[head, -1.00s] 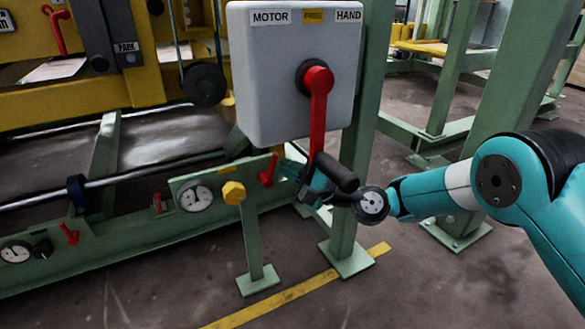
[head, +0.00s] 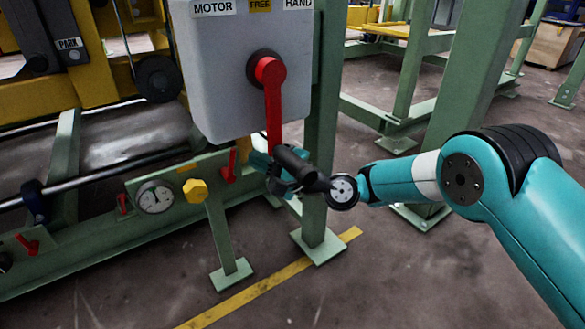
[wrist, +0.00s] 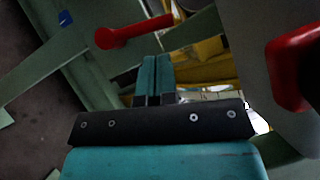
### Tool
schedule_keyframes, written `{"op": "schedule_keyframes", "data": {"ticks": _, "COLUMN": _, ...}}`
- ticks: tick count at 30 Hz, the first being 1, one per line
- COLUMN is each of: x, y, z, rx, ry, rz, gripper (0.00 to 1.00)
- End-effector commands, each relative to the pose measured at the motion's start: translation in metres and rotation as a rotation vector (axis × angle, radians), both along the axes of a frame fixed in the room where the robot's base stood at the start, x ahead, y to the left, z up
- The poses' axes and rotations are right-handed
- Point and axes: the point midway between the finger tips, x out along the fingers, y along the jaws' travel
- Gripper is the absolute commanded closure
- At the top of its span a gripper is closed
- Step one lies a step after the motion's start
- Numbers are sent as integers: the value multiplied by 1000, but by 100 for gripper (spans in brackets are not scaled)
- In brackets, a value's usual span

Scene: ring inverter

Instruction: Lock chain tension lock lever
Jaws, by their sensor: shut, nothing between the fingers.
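A short red lever (head: 229,167) sits on the green machine rail, right of a round gauge and a yellow knob. It points upward. In the wrist view a red lever (wrist: 133,33) on green metal lies ahead and to the left of my fingertips, apart from them; it looks like the same one. No readable label marks it as the chain tension lock lever. My gripper (head: 256,160) is beside that lever, on its right, below the grey switch box. In the wrist view its teal fingers (wrist: 152,75) are together and empty.
The grey box (head: 235,100) with a long red handle (head: 272,105) hangs just above my gripper. The handle also shows close at right in the wrist view (wrist: 290,65). A green post (head: 318,200) stands behind my wrist. The yellow knob (head: 195,191) stands left.

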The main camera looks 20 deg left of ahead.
Motion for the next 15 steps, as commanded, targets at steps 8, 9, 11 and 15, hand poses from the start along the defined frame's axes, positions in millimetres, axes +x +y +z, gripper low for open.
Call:
{"op": "schedule_keyframes", "data": {"ticks": 8, "x": 8, "y": -47, "z": -5, "rx": -4, "ry": 6, "rz": 1, "gripper": 100}}
{"op": "schedule_keyframes", "data": {"ticks": 9, "x": 9, "y": -56, "z": -6, "rx": -3, "ry": 6, "rz": -3, "gripper": 100}}
{"op": "schedule_keyframes", "data": {"ticks": 11, "x": 9, "y": -68, "z": -7, "rx": -2, "ry": 7, "rz": -5, "gripper": 100}}
{"op": "schedule_keyframes", "data": {"ticks": 15, "x": 9, "y": -75, "z": -19, "rx": 1, "ry": -1, "rz": -3, "gripper": 100}}
